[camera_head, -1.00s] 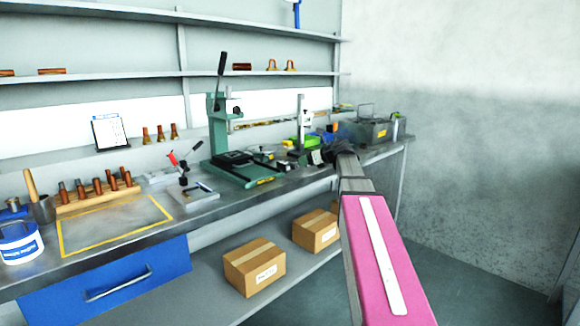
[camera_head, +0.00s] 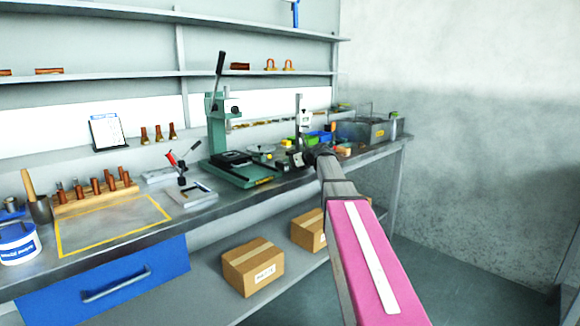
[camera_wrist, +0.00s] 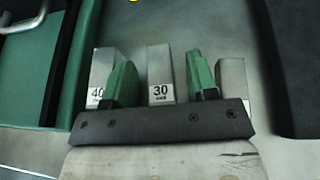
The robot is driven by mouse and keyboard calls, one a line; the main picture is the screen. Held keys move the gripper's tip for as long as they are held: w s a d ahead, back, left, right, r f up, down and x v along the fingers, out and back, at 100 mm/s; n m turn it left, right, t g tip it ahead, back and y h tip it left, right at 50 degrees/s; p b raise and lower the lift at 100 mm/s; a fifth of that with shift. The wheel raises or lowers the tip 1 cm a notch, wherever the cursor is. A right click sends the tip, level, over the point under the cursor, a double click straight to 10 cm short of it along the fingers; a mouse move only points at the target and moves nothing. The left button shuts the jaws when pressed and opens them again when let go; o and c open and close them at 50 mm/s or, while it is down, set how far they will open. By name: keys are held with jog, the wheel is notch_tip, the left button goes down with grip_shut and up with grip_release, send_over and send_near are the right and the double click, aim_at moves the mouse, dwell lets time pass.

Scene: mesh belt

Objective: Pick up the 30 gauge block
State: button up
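The 30 gauge block (camera_wrist: 161,80) is a grey metal block with a white label marked "30" in the wrist view. It stands between the two green fingers of my gripper (camera_wrist: 160,82). The fingers are apart, with a visible gap on each side of the block. A block marked "40" (camera_wrist: 103,72) is just left of the left finger, and another grey block (camera_wrist: 232,80) is just right of the right finger, its label mostly hidden. In the head view my gripper (camera_head: 308,156) is small and dark over the bench, and the gauge blocks cannot be made out there.
A green press (camera_head: 222,130) stands left of my gripper on the bench (camera_head: 215,205). A grey metal box (camera_head: 362,131) is to the right. Green and blue bins (camera_head: 318,137) sit behind. In the wrist view a dark object (camera_wrist: 295,70) borders the right side.

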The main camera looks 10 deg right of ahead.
grip_shut()
jog(key=shift+r, duration=0.1)
